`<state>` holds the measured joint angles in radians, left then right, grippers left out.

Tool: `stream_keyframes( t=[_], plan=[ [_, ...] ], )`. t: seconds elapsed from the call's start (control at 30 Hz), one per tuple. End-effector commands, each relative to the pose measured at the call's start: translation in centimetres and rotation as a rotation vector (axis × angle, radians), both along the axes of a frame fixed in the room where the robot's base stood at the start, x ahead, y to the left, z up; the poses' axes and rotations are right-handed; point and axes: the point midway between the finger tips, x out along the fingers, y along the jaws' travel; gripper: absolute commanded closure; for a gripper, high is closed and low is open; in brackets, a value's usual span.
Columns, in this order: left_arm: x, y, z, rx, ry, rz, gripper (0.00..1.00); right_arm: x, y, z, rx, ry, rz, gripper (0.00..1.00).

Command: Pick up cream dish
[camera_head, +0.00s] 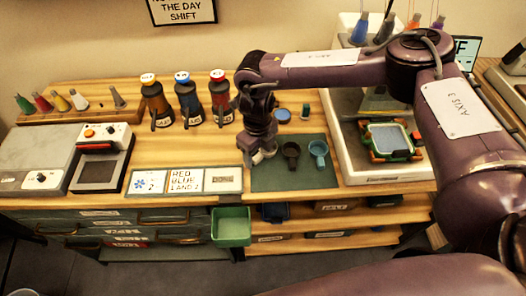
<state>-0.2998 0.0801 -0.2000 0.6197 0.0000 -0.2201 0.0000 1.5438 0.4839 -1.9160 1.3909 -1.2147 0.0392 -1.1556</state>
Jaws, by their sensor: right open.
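My right gripper (257,154) points down at the upper left of the dark green mat (275,181). It is open. A small pale patch shows right at its fingertips; I cannot tell whether this is the cream dish or part of the gripper. No cream dish shows clearly elsewhere. A dark cup or scoop (291,151) and a blue one (318,149) stand on the mat just right of the gripper, apart from it. My left gripper is not in view.
A blue round item (282,115) and a small green item (305,110) stand behind the mat. Several capped bottles (188,100) stand to the left. White cards (187,182) lie left of the mat. A white tray machine (385,178) is at right. A green bin (231,228) hangs in front.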

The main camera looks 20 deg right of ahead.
Motion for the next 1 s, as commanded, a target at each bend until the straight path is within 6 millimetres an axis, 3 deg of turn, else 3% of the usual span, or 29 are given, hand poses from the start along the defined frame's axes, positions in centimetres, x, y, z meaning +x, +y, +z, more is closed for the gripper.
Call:
stream_keyframes(
  t=[0.17, 0.5, 0.83, 1.0],
  plan=[
    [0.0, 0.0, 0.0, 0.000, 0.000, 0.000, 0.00, 0.0, 0.0, 0.0, 0.000, 0.000, 0.000, 0.40],
    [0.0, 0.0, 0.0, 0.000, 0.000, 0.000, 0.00, 0.0, 0.0, 0.0, 0.000, 0.000, 0.000, 0.84],
    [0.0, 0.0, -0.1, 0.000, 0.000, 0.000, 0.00, 0.0, 0.0, 0.4, 0.000, 0.000, 0.001, 0.84],
    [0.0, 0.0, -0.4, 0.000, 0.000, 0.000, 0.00, 0.1, 0.0, 2.1, 0.001, -0.003, 0.000, 0.85]
  ],
)
